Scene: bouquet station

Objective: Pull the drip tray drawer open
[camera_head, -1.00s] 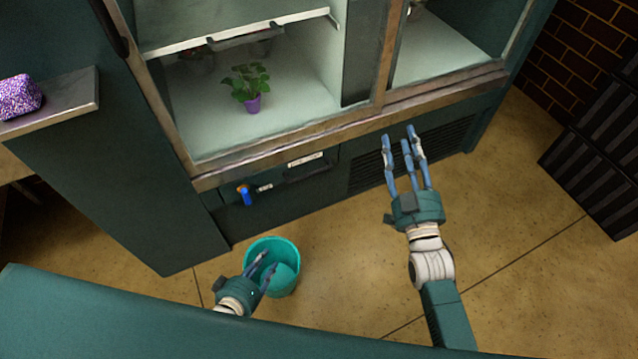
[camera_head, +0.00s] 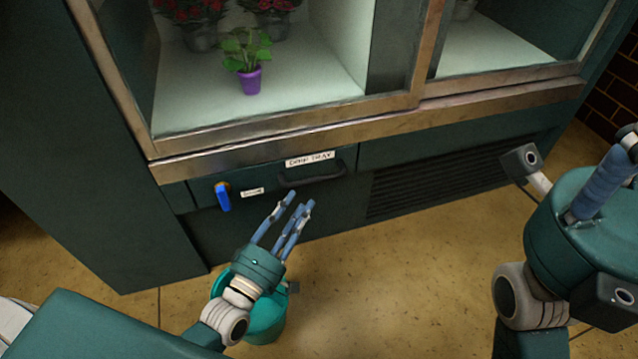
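The drip tray drawer (camera_head: 333,184) is a dark green front low on the cabinet, below the metal ledge. It looks shut, with a white label (camera_head: 310,160) and a dark bar handle (camera_head: 312,176). My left gripper (camera_head: 291,212) is in front of and just below the handle in the picture. Its blue fingers point up toward it, apart from each other and empty; contact with the handle is not visible. My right gripper (camera_head: 603,183) is large and close at the right edge, partly cut off, so its finger opening is unclear.
A blue valve lever (camera_head: 223,196) with a small label sits left of the handle. A teal bucket (camera_head: 262,325) stands on the floor behind my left wrist. A vent grille (camera_head: 440,175) is right of the drawer. Glass-fronted shelves above hold a purple potted plant (camera_head: 250,79).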

